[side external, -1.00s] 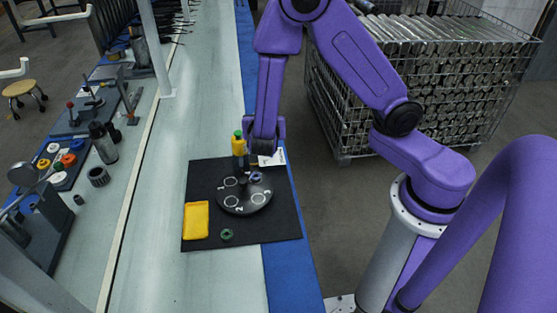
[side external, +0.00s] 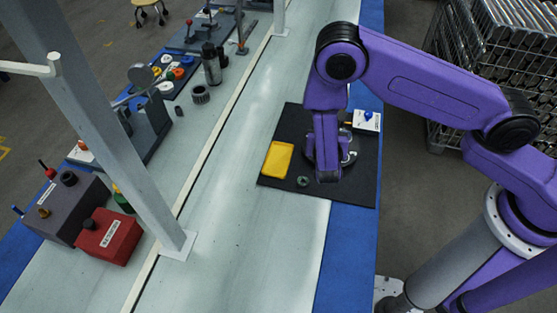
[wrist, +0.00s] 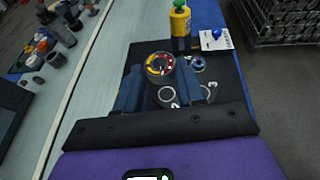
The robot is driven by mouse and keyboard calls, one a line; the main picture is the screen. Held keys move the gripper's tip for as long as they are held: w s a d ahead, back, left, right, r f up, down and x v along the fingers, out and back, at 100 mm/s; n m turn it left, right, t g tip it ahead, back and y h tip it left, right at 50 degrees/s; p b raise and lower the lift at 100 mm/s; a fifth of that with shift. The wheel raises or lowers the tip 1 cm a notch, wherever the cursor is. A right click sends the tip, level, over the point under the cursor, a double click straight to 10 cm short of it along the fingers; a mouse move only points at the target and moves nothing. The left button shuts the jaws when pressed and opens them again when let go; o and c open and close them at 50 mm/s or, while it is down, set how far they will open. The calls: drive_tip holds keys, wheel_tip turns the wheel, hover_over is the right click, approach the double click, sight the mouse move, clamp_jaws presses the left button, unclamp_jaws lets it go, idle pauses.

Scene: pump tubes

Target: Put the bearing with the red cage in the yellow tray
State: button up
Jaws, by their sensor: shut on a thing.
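In the wrist view, my gripper (wrist: 160,86) is shut on a round metal bearing with a red cage (wrist: 159,65), which also shows some yellow on its face. The bearing sits between the two blue fingers, above the round dark disc with numbered white circles. In the side view, my gripper (side external: 328,176) is over the black mat, and its arm hides the bearing and most of the disc. The yellow tray (side external: 277,160) lies flat and looks empty on the mat, left of my gripper.
A bearing with a blue cage (wrist: 197,63) sits on the disc. The pale bench (side external: 235,190) left of the mat is clear.

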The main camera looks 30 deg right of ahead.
drive_tip(key=s+a+f+n+y, duration=0.1)
drive_tip(key=s+a+f, duration=0.15)
drive_tip(key=f, duration=0.45)
hover_over(278, 168)
drive_tip(key=shift+t, duration=0.4)
drive_tip(key=shift+s+d+f, duration=0.1)
drive_tip(key=shift+f, duration=2.35)
drive_tip(key=shift+s+f, duration=0.1)
drive_tip(key=shift+f, duration=2.35)
drive_tip(key=shift+w+f, duration=0.15)
drive_tip(key=shift+f, duration=0.05)
drive_tip(key=shift+w+f, duration=0.1)
drive_tip(key=shift+f, duration=1.5)
